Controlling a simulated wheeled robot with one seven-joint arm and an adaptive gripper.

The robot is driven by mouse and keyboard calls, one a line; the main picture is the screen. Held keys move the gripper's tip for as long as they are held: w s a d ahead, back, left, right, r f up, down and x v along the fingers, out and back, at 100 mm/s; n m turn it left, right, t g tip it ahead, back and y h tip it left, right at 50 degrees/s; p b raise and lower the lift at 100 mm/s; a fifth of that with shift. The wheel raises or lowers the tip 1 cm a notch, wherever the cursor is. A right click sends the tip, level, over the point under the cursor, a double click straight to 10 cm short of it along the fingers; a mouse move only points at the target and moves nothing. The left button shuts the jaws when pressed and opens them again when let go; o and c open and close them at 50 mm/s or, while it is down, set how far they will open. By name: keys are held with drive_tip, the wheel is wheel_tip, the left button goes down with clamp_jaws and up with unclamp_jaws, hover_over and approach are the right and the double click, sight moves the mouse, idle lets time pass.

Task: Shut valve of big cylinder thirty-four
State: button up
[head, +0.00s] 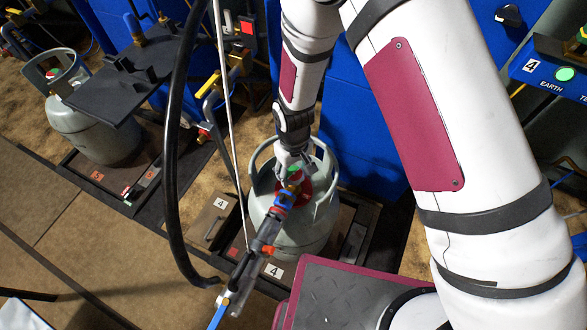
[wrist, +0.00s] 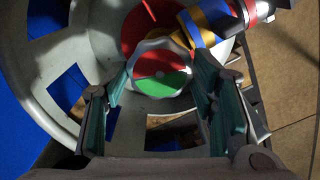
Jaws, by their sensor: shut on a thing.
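The big grey cylinder (head: 268,215) stands upright on a scale in the middle of the head view, with a guard collar around its top. The number thirty-four is not readable on it. Its valve knob (wrist: 160,86), with a red and green face, sits in the middle of the wrist view; a bit of green shows in the head view (head: 294,172). My gripper (wrist: 162,82) comes down from above into the collar. Its two fingers are on either side of the knob and shut on it. The exact finger contact is partly hidden in the head view.
A hose coupling (head: 268,232) with blue and red parts leads off the valve toward the lower left. A thick black hose (head: 172,150) hangs left of the cylinder. Another grey cylinder (head: 95,130) stands at the left. A blue cabinet (head: 365,140) is close behind.

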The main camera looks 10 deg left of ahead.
sight(294, 173)
drive_tip(key=m+p, duration=0.1)
drive_tip(key=m, duration=0.5)
drive_tip(key=m+p, duration=0.2)
drive_tip(key=m, duration=0.4)
drive_tip(key=shift+m, duration=0.4)
idle(0.3)
drive_tip(key=o, duration=1.1)
drive_tip(key=shift+o, duration=0.2)
drive_tip(key=shift+r, duration=0.1)
wheel_tip(294, 173, up, 12)
